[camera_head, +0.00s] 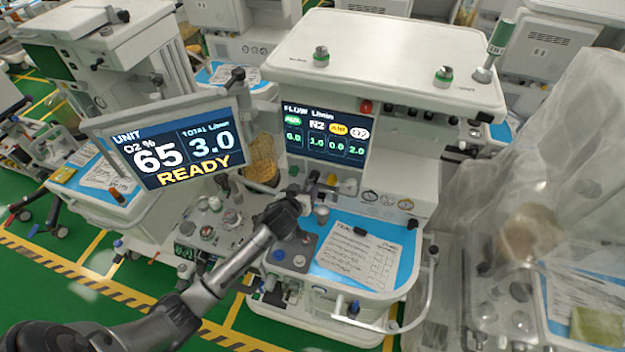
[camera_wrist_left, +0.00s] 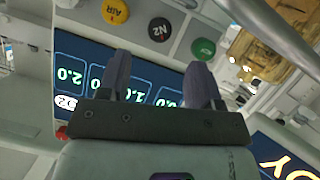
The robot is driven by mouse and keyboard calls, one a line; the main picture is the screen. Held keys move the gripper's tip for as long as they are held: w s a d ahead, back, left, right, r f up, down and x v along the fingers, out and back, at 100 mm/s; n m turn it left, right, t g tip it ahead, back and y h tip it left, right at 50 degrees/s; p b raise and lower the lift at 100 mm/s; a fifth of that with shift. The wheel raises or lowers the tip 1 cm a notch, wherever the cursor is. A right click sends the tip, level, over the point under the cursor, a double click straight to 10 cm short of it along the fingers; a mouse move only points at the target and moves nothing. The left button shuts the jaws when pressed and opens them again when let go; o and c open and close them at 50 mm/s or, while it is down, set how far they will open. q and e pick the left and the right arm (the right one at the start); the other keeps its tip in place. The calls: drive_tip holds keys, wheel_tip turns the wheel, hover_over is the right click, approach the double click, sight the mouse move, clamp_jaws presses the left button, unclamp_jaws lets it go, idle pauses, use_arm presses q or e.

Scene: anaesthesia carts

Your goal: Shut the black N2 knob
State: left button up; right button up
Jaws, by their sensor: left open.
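The black N2 knob (camera_wrist_left: 159,29) shows round and labelled in the left wrist view, between the yellow AIR knob (camera_wrist_left: 115,11) and a green knob (camera_wrist_left: 203,48). My left gripper (camera_wrist_left: 159,62) is open and empty. Its two fingers point toward the knob row, one on each side of the N2 knob's line, and their tips look short of it. In the head view my left gripper (camera_head: 290,207) is in front of the machine below the flow screen (camera_head: 325,135), and I cannot make out the N2 knob there. The N2 flow reads 1.0. My right gripper is not in view.
A tilted monitor (camera_head: 172,147) reading READY stands left of my left arm. A blue-topped work surface (camera_head: 385,240) with a paper (camera_head: 358,262) lies to the right of the gripper. A plastic-covered cart (camera_head: 550,190) stands at the far right.

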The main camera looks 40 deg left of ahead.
sight(313, 179)
use_arm(q)
drive_tip(key=x, duration=0.5)
drive_tip(key=shift+w, duration=0.15)
drive_tip(key=shift+x, duration=1.15)
drive_tip(key=shift+c, duration=0.4)
drive_tip(key=c, duration=0.8)
drive_tip(key=shift+c, duration=0.2)
